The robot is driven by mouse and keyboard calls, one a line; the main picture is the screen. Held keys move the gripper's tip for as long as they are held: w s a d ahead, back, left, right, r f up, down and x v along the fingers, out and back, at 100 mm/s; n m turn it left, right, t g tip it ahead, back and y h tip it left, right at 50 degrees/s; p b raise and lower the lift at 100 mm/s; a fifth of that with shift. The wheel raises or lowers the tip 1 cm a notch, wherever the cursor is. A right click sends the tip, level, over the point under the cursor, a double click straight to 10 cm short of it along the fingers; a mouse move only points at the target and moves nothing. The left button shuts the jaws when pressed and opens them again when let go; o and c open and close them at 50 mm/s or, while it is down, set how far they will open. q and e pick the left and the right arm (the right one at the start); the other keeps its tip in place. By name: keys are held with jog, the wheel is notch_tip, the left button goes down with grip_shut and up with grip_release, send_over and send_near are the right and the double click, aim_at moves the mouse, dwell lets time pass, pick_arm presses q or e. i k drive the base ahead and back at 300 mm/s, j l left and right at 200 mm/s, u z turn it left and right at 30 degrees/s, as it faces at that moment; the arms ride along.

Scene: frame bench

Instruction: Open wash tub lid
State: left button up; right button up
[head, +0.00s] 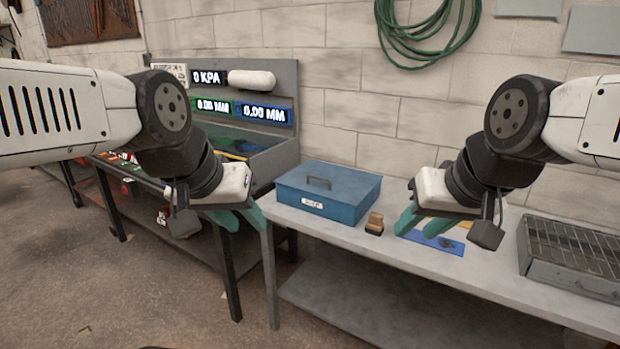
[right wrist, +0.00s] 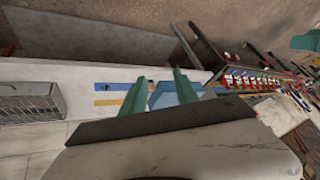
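The wash tub (head: 328,198) is a blue box with a white label on its front, standing on the grey bench. Its flat lid (head: 345,179) is shut, with a dark handle (head: 319,183) on top. My left gripper (head: 242,217) hangs left of the tub, its teal fingers apart and empty. My right gripper (head: 420,224) is right of the tub, above the bench, open and empty. In the right wrist view its two fingers (right wrist: 162,92) stand apart, with a light blue shape, probably the tub, partly hidden beyond them.
A small brush-like block (head: 375,224) stands at the tub's front right. A grey metal basket with a grid (head: 570,255) is at the right. A gauge panel (head: 240,90) stands behind the left bench.

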aim_at(349, 186)
jog(key=i+j, duration=0.2)
jog(key=i, duration=0.2)
jog(key=i+j+u, duration=0.15)
jog(key=i, duration=0.25)
jog(key=i+j, duration=0.25)
jog(key=i, duration=0.15)
jog(key=j+u, duration=0.05)
